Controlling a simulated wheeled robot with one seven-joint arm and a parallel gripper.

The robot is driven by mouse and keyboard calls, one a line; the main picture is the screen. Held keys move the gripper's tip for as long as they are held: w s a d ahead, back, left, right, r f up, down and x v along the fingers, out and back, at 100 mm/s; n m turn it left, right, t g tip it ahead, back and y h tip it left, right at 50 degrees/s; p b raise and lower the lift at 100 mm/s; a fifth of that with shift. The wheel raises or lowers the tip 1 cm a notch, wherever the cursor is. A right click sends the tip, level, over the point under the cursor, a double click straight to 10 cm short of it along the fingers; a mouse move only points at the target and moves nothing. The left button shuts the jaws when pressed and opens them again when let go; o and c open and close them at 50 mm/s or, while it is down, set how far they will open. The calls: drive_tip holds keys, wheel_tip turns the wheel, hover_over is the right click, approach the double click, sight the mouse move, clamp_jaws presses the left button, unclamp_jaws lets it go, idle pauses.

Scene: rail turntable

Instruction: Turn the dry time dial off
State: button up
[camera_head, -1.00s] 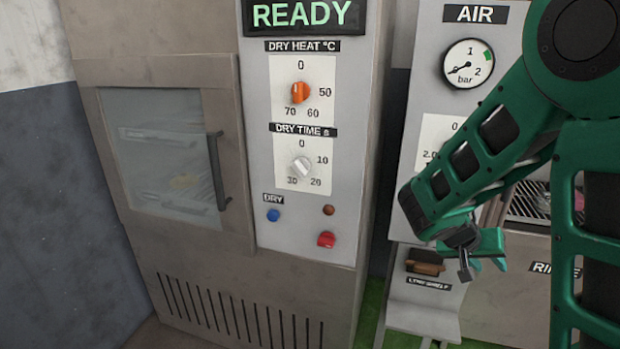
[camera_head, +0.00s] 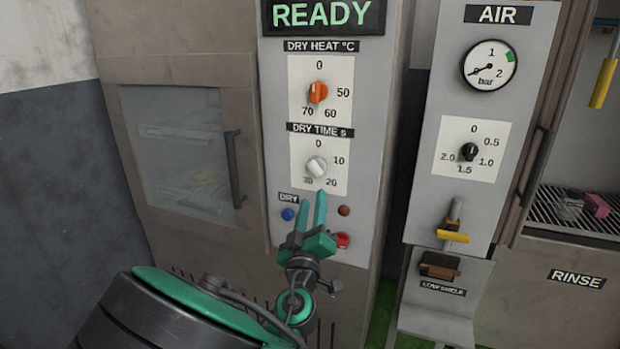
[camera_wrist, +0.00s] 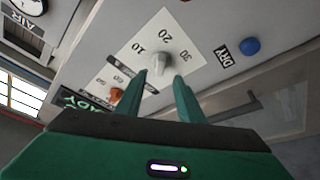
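The dry time dial (camera_head: 317,166) is a white knob on a white plate marked 0, 10, 20 and 30, on the dryer's grey panel. Its pointer direction is hard to make out. In the wrist view the dial (camera_wrist: 161,62) lies just ahead of the fingertips, roughly between them. My gripper (camera_head: 313,195) is just below the dial in the head view, fingers pointing up at it. In the wrist view my gripper (camera_wrist: 165,78) has its two green fingers apart with nothing between them. I cannot tell whether the tips touch the knob.
The orange dry heat dial (camera_head: 318,92) is above. A blue button (camera_head: 288,214), a brown-red lamp (camera_head: 344,211) and a red knob (camera_head: 343,240) sit close around my fingers. The READY display (camera_head: 322,14) is at the top. The air panel (camera_head: 425,215) stands to the right.

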sight(313, 172)
drive_tip(key=x, duration=1)
drive_tip(key=shift+w+a+r, duration=0.15)
drive_tip(key=shift+w+a, duration=0.15)
drive_tip(key=shift+a, duration=0.05)
clamp_jaws()
drive_tip(key=shift+a, duration=0.25)
drive_tip(key=shift+d+n+y, duration=0.1)
drive_tip(key=shift+n+y, duration=0.2)
drive_tip(key=shift+y, duration=0.1)
